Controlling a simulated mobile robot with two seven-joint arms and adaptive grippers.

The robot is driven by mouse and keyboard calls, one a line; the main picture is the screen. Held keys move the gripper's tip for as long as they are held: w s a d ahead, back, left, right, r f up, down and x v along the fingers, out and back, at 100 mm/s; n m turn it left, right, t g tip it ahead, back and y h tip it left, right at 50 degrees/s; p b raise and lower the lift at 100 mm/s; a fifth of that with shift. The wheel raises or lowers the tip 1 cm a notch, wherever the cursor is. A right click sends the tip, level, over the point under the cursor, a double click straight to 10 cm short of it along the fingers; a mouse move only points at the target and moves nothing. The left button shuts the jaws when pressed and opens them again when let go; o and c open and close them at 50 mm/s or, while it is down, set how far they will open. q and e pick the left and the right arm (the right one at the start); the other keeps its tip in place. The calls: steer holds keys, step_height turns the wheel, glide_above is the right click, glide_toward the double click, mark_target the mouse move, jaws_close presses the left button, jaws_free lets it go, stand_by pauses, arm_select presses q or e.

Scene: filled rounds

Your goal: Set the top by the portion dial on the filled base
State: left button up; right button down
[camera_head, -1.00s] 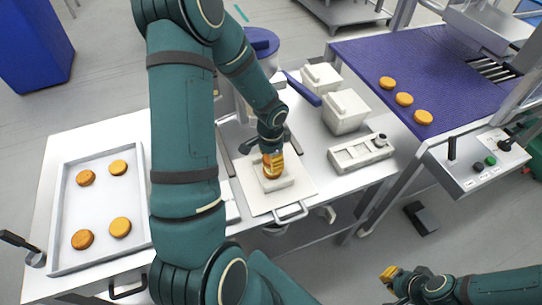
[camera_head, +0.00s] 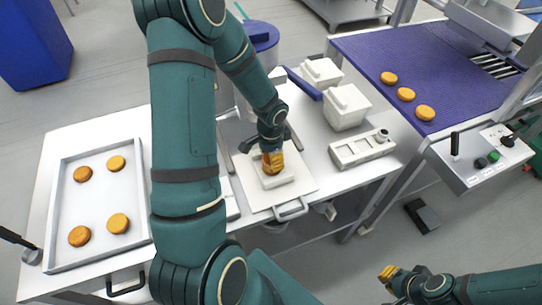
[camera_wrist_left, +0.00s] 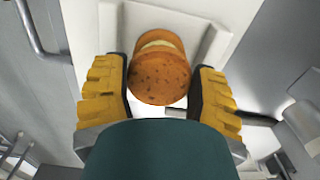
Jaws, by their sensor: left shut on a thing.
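My left gripper (camera_head: 272,160) is over the raised white block (camera_head: 288,180) on the white board. In the left wrist view, the left fingers (camera_wrist_left: 158,92) are shut on a round brown top (camera_wrist_left: 160,80). Beyond the top's edge show a pale filling layer (camera_wrist_left: 158,44) and the brown base (camera_wrist_left: 152,36). The top looks tilted and overlaps the base; whether they touch is unclear. My right gripper (camera_head: 388,273) is low at the bottom right, away from the table; its opening cannot be made out. A white unit with a round knob (camera_head: 362,148) stands right of the board.
A tray (camera_head: 60,205) with several brown rounds is at the left. Two white containers (camera_head: 346,108) stand behind the knobbed unit. More rounds (camera_head: 406,94) lie on the blue belt (camera_head: 370,52) at the right. A blue-topped hopper (camera_head: 262,38) stands behind my left arm.

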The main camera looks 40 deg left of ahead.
arm_select(q)
steer(key=shift+f+b, duration=0.65)
steer(key=shift+f, duration=0.15)
stand_by(0.9)
steer(key=o, duration=0.9)
steer(key=shift+r, duration=0.1)
steer(key=shift+r+p, duration=2.75)
steer(key=shift+r, duration=0.75)
